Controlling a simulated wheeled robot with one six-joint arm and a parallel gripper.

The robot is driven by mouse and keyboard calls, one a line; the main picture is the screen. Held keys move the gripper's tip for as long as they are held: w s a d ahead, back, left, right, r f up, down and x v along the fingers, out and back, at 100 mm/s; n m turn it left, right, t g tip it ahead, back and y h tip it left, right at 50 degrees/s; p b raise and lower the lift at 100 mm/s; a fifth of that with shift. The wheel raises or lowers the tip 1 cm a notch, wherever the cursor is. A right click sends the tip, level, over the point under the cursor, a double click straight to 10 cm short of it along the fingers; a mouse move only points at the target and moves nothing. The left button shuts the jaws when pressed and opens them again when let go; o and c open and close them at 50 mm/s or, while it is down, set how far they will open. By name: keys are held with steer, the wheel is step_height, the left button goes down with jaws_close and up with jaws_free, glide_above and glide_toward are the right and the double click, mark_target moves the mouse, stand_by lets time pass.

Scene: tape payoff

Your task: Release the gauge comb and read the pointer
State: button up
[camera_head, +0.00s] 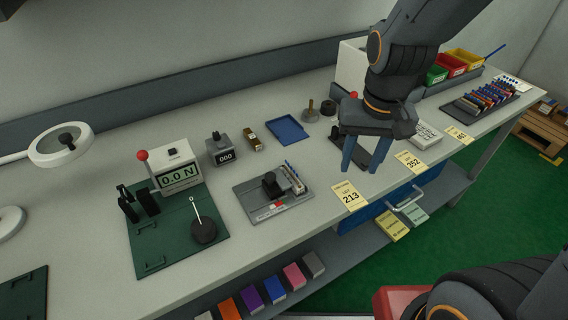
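A grey fixture (262,210) with a black knob (271,184) and a row of small blue-topped pieces (293,178) lies mid-bench; this may hold the gauge comb, but I cannot tell. A small red and white mark shows at its front, and no pointer reading is legible there. A black disc (204,232) with a thin white stem stands on a green plate to the left. My gripper (363,168) hangs over the bench right of the grey fixture, apart from it. Its two blue fingers are parted, with nothing visible between them.
A force display (178,178) reading 0.0 N and a counter (224,150) reading 000 stand left. A blue tray (287,129) lies behind. Yellow cards (350,196) line the front edge. A pin rack (484,97) and coloured bins (460,61) stand far right.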

steer(key=w+a+r, duration=0.1)
steer(key=w+a, duration=0.1)
steer(key=a, duration=0.6)
steer(key=m+g, duration=0.1)
steer(key=m, duration=0.1)
glide_toward(270, 175)
steer(key=shift+w+d+f+b, duration=0.3)
steer(key=shift+f+b, duration=0.05)
steer(key=shift+b, duration=0.05)
steer(key=shift+s+a, duration=0.1)
steer(key=shift+a, duration=0.25)
steer(key=shift+a+f, duration=0.1)
steer(key=shift+f, duration=0.1)
steer(key=shift+f+p, duration=0.6)
steer(key=shift+f, duration=3)
steer(key=shift+c, duration=0.5)
jaws_close()
